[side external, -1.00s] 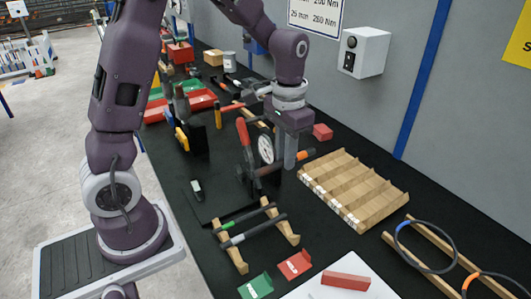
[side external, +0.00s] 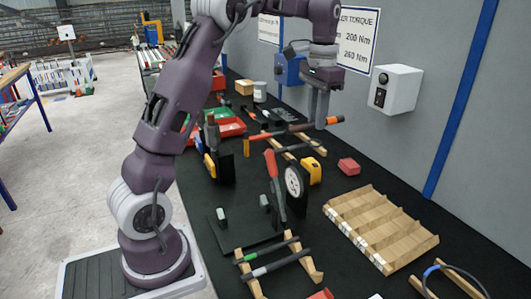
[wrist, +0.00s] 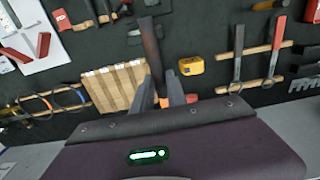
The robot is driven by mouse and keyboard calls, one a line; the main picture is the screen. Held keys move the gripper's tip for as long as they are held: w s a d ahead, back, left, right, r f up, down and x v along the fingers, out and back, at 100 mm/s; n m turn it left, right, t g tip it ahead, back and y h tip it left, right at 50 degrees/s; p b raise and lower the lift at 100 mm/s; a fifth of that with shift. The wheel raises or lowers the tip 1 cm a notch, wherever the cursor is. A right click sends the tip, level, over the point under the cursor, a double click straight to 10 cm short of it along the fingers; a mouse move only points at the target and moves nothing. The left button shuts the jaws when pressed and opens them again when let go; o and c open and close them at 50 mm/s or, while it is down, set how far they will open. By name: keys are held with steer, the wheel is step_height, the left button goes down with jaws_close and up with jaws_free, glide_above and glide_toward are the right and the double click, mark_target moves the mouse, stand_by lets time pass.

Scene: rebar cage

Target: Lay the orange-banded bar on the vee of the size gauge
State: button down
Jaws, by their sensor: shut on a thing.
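My gripper (side external: 318,119) is raised over the table, behind the white-faced dial (side external: 293,182) in the picture. It is shut on a dark bar with an orange band (side external: 331,121), held roughly level and clear of the table. In the wrist view the bar (wrist: 151,45) juts out between the fingers (wrist: 160,97). The dial, which appears to belong to the size gauge, stands beside a red-handled lever (side external: 271,170). I cannot make out the vee clearly.
A yellow tape measure (side external: 314,171) and a red block (side external: 348,166) lie near the dial. A wooden divided tray (side external: 380,225) is at the right. Two bars lie on a wooden rack (side external: 313,270) in front. A wall box (side external: 397,90) is behind.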

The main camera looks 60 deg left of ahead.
steer(key=w+a+f, duration=0.1)
steer(key=a, duration=0.3)
steer(key=f, duration=2.2)
steer(key=shift+w+f, duration=0.2)
steer(key=shift+f, duration=0.1)
steer(key=c, duration=1.3)
jaws_free()
steer(key=shift+c, duration=0.2)
